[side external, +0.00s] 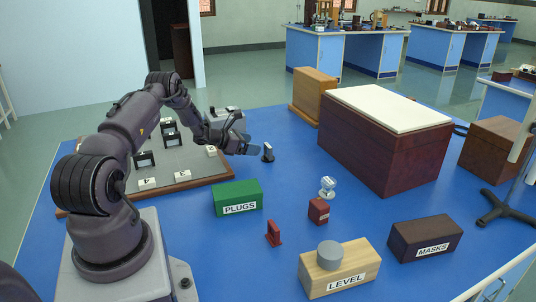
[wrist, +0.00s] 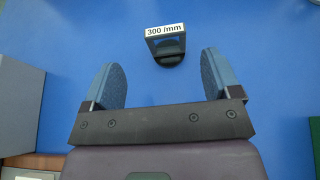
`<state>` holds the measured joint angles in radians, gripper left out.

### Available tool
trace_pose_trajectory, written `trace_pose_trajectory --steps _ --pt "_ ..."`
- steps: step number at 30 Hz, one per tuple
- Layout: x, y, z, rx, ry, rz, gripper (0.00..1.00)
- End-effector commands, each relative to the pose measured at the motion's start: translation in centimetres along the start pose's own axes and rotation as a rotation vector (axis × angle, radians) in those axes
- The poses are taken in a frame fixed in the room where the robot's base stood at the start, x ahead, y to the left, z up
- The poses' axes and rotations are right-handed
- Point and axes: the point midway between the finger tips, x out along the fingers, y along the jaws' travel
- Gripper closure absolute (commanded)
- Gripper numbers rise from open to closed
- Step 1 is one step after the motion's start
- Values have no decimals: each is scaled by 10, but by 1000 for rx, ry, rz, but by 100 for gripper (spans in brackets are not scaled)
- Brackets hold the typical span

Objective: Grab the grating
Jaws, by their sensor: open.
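The grating is a small dark framed piece on a round black base with a white label reading "300 /mm". It stands on the blue bench top ahead of my gripper in the wrist view (wrist: 167,45). It also shows in the side external view (side external: 268,153), just right of my gripper's fingertips. My gripper (wrist: 162,75) is open, with its two blue-grey fingers spread wide and nothing between them. The grating lies a little beyond the fingertips, roughly centred between them, and appears apart from both. The fingers show side-on in the side external view (side external: 252,143).
A grey board (side external: 195,160) with small labelled mounts lies under my arm. A green PLUGS box (side external: 236,192) is nearer the camera. A big dark red box (side external: 375,145) with a white top stands right of the grating. The blue bench between them is clear.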

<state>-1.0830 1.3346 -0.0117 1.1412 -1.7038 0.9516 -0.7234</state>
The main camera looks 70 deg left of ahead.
Motion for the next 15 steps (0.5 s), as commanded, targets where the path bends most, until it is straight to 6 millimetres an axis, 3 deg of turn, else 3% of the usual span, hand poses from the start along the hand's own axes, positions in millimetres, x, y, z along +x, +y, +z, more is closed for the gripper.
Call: trace_pose_trajectory --steps 8,15 --pt "24 -2 1 2 2 -2 17" --pt "58 -7 5 3 3 -1 17"
